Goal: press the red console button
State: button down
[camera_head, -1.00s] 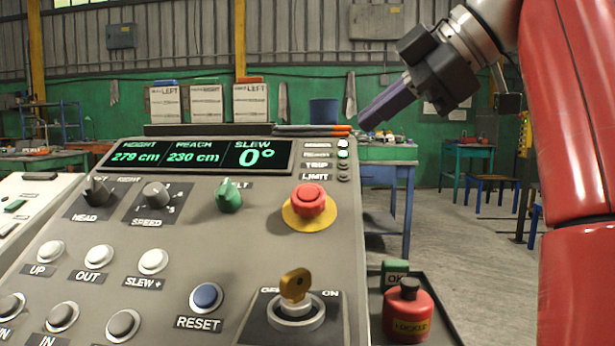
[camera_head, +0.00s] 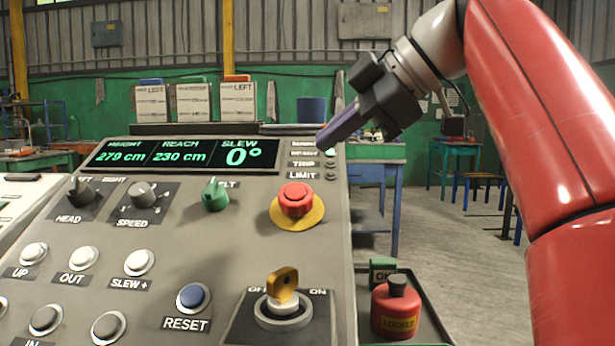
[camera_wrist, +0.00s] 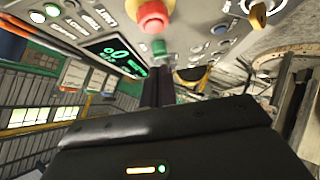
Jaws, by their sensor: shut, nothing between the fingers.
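The red mushroom button (camera_head: 296,199) stands on a yellow disc on the sloped grey console (camera_head: 240,245), right of the green knob. My gripper (camera_head: 322,143) is shut and empty. In the head view it appears above and a little right of the red button, apart from it, with its fingers pointing down and left. In the wrist view the red button (camera_wrist: 153,14) shows at the top edge, partly cut off, beyond the tips of my shut fingers (camera_wrist: 157,72).
A yellow key switch (camera_head: 283,290) and a blue RESET button (camera_head: 193,297) sit lower on the console. A display (camera_head: 180,154) is at its top. A red LOCKED canister (camera_head: 396,308) and a green OK block (camera_head: 383,271) stand in a tray to the right.

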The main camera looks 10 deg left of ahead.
aim_at(288, 191)
jog(key=w+a+f, duration=0.1)
jog(key=f, duration=0.1)
jog(key=w+a+f+b, duration=0.1)
jog(key=f, duration=0.1)
jog(key=w+a+f+b, duration=0.1)
jog(key=a, duration=0.1)
jog(key=shift+f, duration=0.4)
jog(key=shift+w+f, duration=0.4)
